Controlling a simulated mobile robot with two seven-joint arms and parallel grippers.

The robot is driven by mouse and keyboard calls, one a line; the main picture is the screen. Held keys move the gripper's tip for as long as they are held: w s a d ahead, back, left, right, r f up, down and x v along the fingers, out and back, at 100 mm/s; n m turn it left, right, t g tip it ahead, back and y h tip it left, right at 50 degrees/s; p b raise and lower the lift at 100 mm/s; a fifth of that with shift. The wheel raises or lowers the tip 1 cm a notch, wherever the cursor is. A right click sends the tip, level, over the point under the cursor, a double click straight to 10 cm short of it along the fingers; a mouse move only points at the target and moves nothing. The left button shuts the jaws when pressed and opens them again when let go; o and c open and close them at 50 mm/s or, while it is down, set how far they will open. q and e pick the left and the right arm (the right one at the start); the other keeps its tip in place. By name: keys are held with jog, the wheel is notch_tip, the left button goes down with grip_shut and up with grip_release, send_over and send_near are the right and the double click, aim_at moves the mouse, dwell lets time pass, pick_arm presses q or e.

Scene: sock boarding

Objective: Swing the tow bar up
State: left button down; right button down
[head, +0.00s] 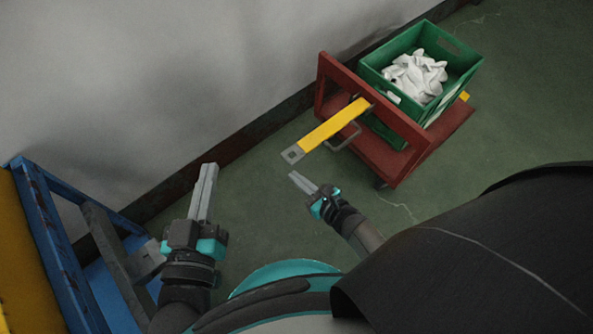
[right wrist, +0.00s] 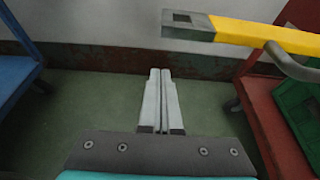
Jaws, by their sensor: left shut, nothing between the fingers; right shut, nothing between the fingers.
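The yellow tow bar (head: 335,127) reaches out from the red cart (head: 407,176) toward the lower left, with a grey end piece that has a square hole. In the right wrist view the tow bar (right wrist: 265,37) crosses the upper right, its grey end above and beyond my fingertips. My right gripper (head: 296,178) is shut and empty, just below the bar's grey end and apart from it; its closed fingers also show in the right wrist view (right wrist: 160,72). My left gripper (head: 209,167) is shut and empty, farther left, away from the bar.
A green crate (head: 374,76) with white socks (head: 416,76) stands on the cart. A grey curved handle (head: 345,141) sits beside the bar. A blue frame (head: 62,242) stands at the left. A wall (head: 150,80) runs behind; green floor (head: 260,180) lies open between.

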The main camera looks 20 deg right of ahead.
jog(key=shift+w+a+r, duration=0.1)
jog(key=shift+w+r, duration=0.05)
jog(key=shift+r, duration=0.8)
jog(key=shift+w+r, duration=0.1)
jog(key=shift+r, duration=0.85)
